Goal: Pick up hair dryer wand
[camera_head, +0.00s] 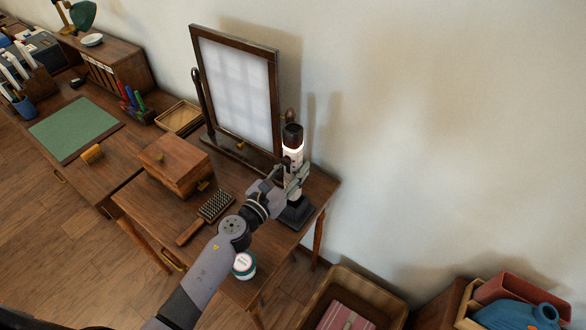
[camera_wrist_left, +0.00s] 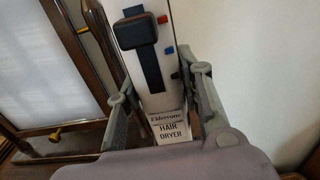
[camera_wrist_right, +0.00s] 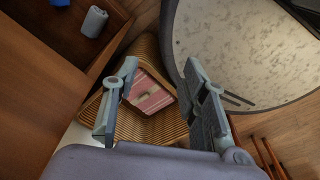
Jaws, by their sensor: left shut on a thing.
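The hair dryer wand (camera_head: 293,153) is white with a dark top and stands upright, right of the mirror, above a dark base (camera_head: 296,213). In the left wrist view the wand (camera_wrist_left: 158,75) shows a black switch, small red and blue parts and a "HAIR DRYER" label. My left gripper (camera_head: 287,184) is shut on the wand, with one finger on each side of it. I cannot tell whether the wand still rests on the base. My right gripper (camera_wrist_right: 160,85) shows only in the right wrist view, open and empty, above a wicker basket.
The framed mirror (camera_head: 238,88) stands close left of the wand. A wooden box (camera_head: 175,160), a brush (camera_head: 214,207) and a white-lidded jar (camera_head: 244,265) are on the vanity table. A wall is behind; the basket (camera_head: 325,285) is on the floor at right.

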